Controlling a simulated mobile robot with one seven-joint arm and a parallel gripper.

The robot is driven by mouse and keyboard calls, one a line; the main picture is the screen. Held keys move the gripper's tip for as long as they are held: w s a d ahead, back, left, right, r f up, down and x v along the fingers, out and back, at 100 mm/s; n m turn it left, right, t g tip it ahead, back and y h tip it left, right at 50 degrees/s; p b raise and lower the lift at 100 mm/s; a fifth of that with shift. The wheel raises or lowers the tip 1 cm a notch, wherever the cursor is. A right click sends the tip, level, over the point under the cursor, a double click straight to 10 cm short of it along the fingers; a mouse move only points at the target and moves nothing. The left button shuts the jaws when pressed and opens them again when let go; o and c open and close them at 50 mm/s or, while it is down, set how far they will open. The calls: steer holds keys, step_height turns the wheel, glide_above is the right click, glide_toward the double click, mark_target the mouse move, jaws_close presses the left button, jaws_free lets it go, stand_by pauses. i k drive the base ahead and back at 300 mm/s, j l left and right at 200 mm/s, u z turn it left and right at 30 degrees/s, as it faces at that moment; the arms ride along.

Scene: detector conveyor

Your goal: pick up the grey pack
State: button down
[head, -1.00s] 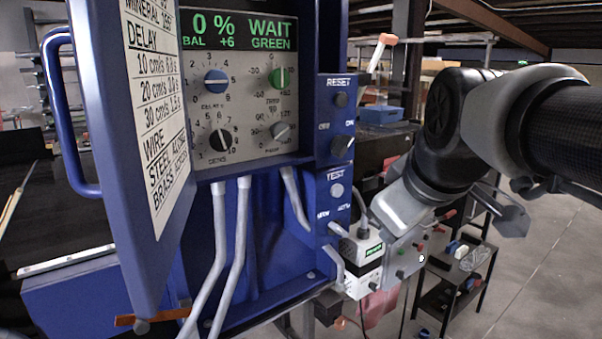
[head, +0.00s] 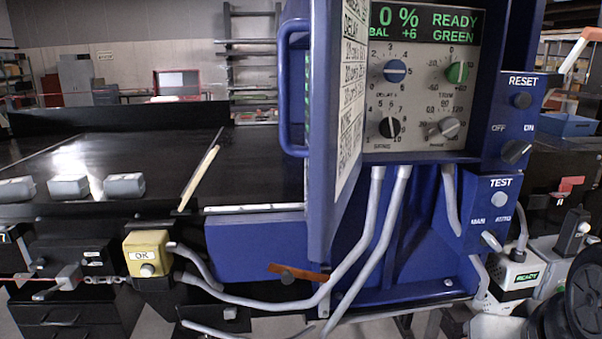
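Three similar grey packs lie in a row on the black conveyor belt at the left: one (head: 124,185) on the right, one (head: 69,186) in the middle, and one (head: 17,189) near the left picture edge. They are apart from one another, near the belt's front edge. I cannot tell which of them is the task's grey pack. My gripper is not in view; only a dark part of my arm shows at the lower right corner, far from the packs.
A blue detector cabinet (head: 470,235) with an open door (head: 322,130) stands right of the packs. Its display (head: 425,22) reads "READY GREEN". A yellow OK button box (head: 146,254) and grey cables are in front.

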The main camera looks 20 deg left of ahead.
mark_target(125, 186)
steer(key=u, duration=1.85)
steer(key=i+j+z, duration=0.15)
steer(key=i+j, duration=1)
steer(key=i, duration=0.15)
